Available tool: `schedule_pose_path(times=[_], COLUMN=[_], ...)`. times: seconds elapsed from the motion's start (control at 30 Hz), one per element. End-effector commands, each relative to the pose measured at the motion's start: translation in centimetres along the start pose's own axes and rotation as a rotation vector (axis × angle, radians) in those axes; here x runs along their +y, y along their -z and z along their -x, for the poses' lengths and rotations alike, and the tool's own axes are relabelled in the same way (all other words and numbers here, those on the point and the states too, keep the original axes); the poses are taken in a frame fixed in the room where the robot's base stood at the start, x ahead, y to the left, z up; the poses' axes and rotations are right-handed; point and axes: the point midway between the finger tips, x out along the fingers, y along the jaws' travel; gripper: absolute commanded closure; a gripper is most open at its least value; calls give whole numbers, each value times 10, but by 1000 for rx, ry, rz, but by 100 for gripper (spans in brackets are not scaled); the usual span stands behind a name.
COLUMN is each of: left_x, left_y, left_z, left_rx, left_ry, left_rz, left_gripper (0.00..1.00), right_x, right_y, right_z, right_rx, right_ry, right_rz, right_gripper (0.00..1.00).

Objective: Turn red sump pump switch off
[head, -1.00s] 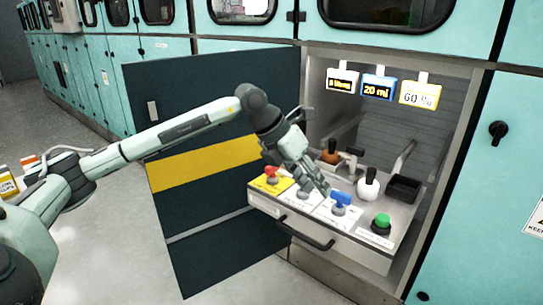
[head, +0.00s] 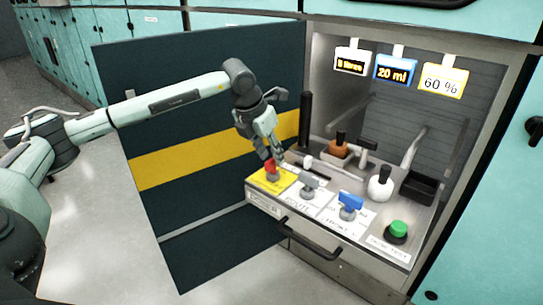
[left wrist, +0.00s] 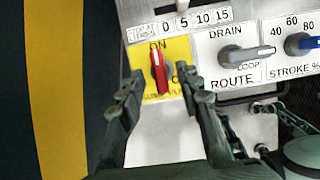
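The red sump pump switch (head: 271,168) sits on a yellow plate (head: 262,184) at the left end of the pulled-out panel. In the left wrist view the red switch handle (left wrist: 157,66) lies lengthwise toward the printed word ON at the top of its yellow plate (left wrist: 178,48). My left gripper (head: 273,157) is just above the switch. In the left wrist view its fingers (left wrist: 161,76) are apart, one on each side of the handle. I cannot tell whether either finger touches it. My right gripper is not in view.
A grey switch (head: 309,184), a blue switch (head: 350,202) and a green button (head: 398,230) stand in a row to the right. Bottles and a black tray (head: 418,188) are behind. The open dark door (head: 200,120) stands close on the left.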

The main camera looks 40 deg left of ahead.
Motion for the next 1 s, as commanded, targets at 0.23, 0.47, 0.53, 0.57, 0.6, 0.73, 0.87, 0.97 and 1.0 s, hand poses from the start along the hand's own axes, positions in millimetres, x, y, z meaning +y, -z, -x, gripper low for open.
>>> schedule_pose_path(times=[0.23, 0.47, 0.53, 0.57, 0.6, 0.73, 0.87, 0.97, 1.0], left_x=[0, 0, 0, 0, 0, 0, 0, 0, 0], left_y=[0, 0, 0, 0, 0, 0, 0, 0, 0], left_z=[-16, -16, -16, -16, -16, -16, -16, -16, -16], left_rx=[0, 0, 0, 0, 0, 0, 0, 0, 0], left_ry=[1, 1, 1, 1, 1, 1, 1, 2, 3], left_rz=[-1, -1, -1, -1, -1, -1, 0, -3, -6], left_gripper=[66, 68, 77, 80, 85, 100, 100, 100, 100], right_x=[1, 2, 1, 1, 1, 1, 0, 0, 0], right_y=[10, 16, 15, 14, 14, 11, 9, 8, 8], right_z=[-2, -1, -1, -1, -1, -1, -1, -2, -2], right_rx=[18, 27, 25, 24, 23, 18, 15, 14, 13], right_ry=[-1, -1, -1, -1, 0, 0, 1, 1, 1], right_rz=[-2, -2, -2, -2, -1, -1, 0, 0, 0], right_gripper=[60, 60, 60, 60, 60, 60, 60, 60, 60])
